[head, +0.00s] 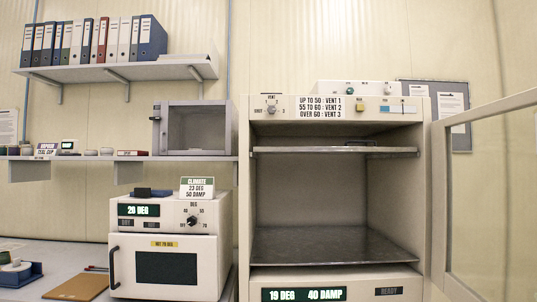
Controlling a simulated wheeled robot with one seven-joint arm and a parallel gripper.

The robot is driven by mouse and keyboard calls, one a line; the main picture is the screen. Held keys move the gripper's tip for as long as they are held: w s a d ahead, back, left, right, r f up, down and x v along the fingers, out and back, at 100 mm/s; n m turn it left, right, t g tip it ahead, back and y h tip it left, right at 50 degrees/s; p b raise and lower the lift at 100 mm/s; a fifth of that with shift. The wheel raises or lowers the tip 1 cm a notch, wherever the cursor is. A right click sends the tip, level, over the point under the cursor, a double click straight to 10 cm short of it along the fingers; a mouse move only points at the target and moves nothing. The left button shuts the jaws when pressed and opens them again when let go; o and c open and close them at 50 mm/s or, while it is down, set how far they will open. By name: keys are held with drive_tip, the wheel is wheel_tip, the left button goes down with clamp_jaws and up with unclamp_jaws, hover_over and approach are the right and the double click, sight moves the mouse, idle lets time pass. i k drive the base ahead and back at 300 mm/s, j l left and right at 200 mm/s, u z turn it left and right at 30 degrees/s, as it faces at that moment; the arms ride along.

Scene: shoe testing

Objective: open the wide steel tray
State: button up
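A tall cream cabinet (243,200) stands at the right with its glazed door (490,185) swung open to the right. Inside, a wide thin steel tray or shelf (335,151) spans the upper part, with a small wire-like piece (358,143) on or behind it. A second wide steel surface (335,246) lies at the chamber's bottom, bare. I cannot tell for certain which one is the task's tray. Neither clearly stands out past the cabinet front. My gripper is not in view.
The cabinet's top panel has a vent knob (271,109) and vent sign (333,107). A smaller oven (168,245), shut, stands on the bench at its left. Above are a wall shelf with binders (95,40) and a grey box (193,128). The chamber between the steel surfaces is empty.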

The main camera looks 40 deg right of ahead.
sight(346, 150)
drive_tip(key=i, duration=0.45)
drive_tip(key=i+j, duration=0.15)
drive_tip(key=i, duration=0.3)
